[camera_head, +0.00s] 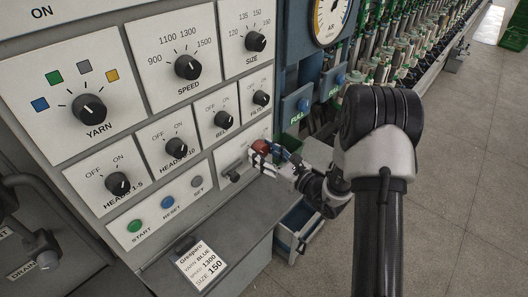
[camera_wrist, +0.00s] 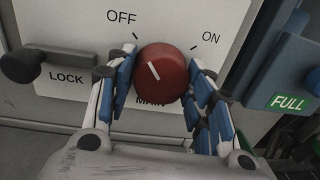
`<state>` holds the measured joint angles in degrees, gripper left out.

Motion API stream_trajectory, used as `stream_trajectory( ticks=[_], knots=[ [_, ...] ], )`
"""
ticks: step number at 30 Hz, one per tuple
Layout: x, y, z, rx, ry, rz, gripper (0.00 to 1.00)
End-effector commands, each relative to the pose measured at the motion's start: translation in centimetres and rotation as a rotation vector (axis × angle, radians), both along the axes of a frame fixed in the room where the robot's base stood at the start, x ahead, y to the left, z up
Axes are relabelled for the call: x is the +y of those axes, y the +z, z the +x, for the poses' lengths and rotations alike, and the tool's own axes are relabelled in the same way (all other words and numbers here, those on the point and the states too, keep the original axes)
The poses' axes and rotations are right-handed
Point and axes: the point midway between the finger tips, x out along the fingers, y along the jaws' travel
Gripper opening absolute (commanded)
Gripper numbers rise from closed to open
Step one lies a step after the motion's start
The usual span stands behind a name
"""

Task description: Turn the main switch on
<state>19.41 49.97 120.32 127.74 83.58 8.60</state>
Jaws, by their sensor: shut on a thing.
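The main switch is a round red knob (camera_wrist: 162,70) with a white pointer line, between the OFF and ON marks on a white plate in the wrist view. Its line tilts to the upper left, toward the OFF side. In the camera_head view the red knob (camera_head: 261,146) is partly hidden by my gripper (camera_head: 268,161). In the wrist view the blue-padded fingers of my gripper (camera_wrist: 158,92) are shut on the knob, one on each side. The "MAIN" label below it is partly covered.
A dark lock lever (camera_wrist: 62,62) sits just left of my fingers, very near the left one. A blue box marked FULL (camera_wrist: 286,95) stands close on the right. Below is a grey ledge with an order card (camera_head: 201,265). Open floor lies right.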

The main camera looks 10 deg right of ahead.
Motion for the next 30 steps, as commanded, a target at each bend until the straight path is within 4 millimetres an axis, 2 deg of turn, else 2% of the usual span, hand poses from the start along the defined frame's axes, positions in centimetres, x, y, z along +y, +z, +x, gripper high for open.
stream_trajectory(
  ticks=[30],
  knots=[
    [-0.14,0.33,0.08,0.553,0.000,0.760,0.24]
  ],
)
